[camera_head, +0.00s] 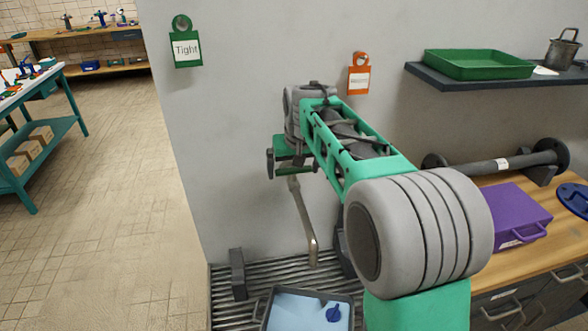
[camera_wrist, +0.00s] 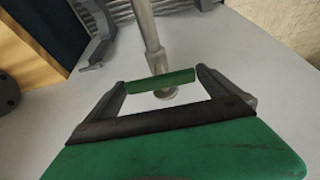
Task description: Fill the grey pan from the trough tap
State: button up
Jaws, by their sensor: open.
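The tap's grey spout pipe (camera_head: 303,215) slants down from the wall over the ribbed trough (camera_head: 225,285) in the head view. A green bar, apparently the tap's handle (camera_wrist: 162,80), lies between my gripper's fingers in the wrist view, with the pipe (camera_wrist: 150,35) behind it. My gripper (camera_head: 290,172) is open around the bar; I cannot tell whether the fingers touch it. The grey pan (camera_head: 260,307) sits in the trough below the spout, cut off by the lower picture edge. Its inside looks pale blue, and a small dark blue thing (camera_head: 333,313) shows there.
A wooden counter (camera_head: 545,245) at right holds a purple case (camera_head: 505,215) and a dark flanged pipe (camera_head: 490,165). Above it, a shelf (camera_head: 440,80) bears a green tray (camera_head: 478,64) and a metal pot (camera_head: 562,50). Green and orange tags hang on the wall. Floor at left is clear.

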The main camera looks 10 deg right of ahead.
jog(key=shift+w+f, duration=0.15)
jog(key=shift+f, duration=0.2)
jog(key=shift+c, duration=0.2)
